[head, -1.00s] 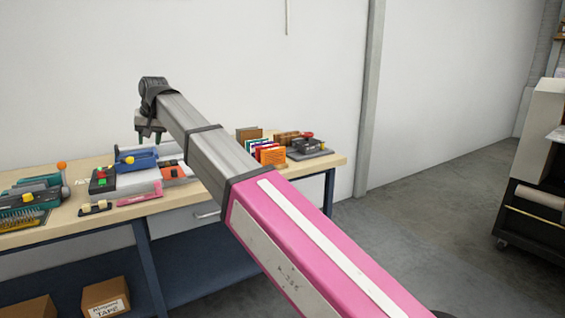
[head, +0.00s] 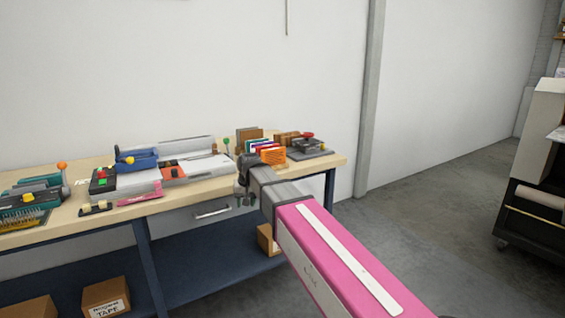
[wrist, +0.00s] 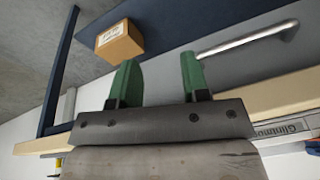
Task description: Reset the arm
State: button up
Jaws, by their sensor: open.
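My gripper (wrist: 161,80) shows in the wrist view with two green fingers apart and nothing between them. In the head view my arm reaches forward from the lower right, and its wrist end stands at the front edge of the workbench (head: 170,203). The fingers themselves are hard to make out there. In the wrist view the bench edge, a drawer handle (wrist: 246,38) and a cardboard box (wrist: 119,42) lie beyond the fingers, apart from them.
The bench top holds a blue tool (head: 137,159), colored cards (head: 268,150), a grey clamp-like device (head: 308,147) and teal tools at the left. Cardboard boxes (head: 106,297) sit on the lower shelf. A dark cart (head: 535,225) stands at the right. The floor between is clear.

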jog(key=s+d+f+m, duration=0.1)
jog(key=s+d+f, duration=0.4)
jog(key=d, duration=0.6)
jog(key=s+d+f+m+g+h, duration=0.1)
jog(key=s+d+f, duration=0.4)
jog(key=d+f, duration=0.5)
jog(key=s+d+f+m+g, duration=0.1)
jog(key=s+d+f, duration=0.4)
jog(key=d+f, duration=0.3)
jog(key=d, duration=0.4)
jog(key=shift+s+h, duration=0.3)
jog(key=shift+s, duration=0.05)
